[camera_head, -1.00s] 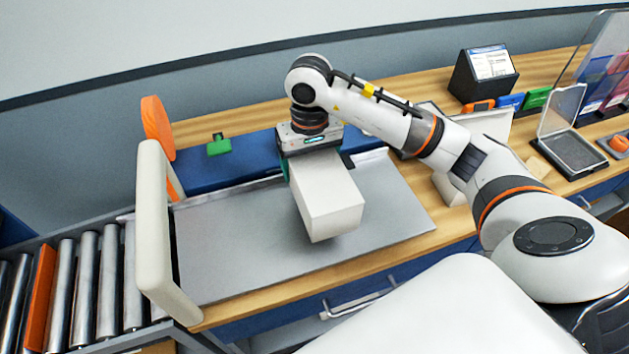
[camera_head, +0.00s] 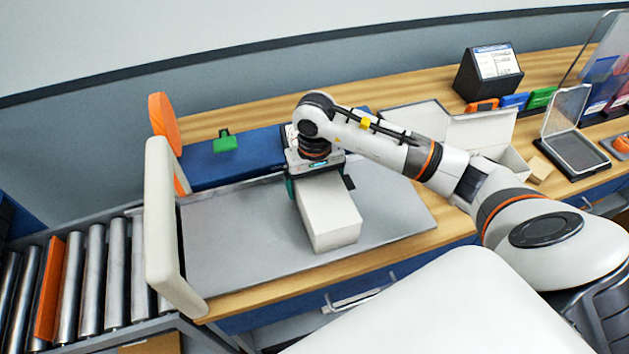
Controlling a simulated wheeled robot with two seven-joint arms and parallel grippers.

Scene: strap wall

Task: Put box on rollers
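A white box (camera_head: 330,215) is at the middle of the grey metal plate (camera_head: 230,243) on the wooden counter. My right arm comes in from the right, and its gripper (camera_head: 318,178) is over the far end of the box, with dark fingers at both sides of it. The gripper appears closed around the box, though the fingertips are partly hidden. Whether the box touches the plate is hard to tell. The metal rollers (camera_head: 92,285) are at the lower left, beyond a cream upright frame (camera_head: 160,230). My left gripper is not in view.
A blue panel (camera_head: 230,160) with a green piece (camera_head: 225,141) lies behind the plate. An open white carton (camera_head: 490,135) stands at right.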

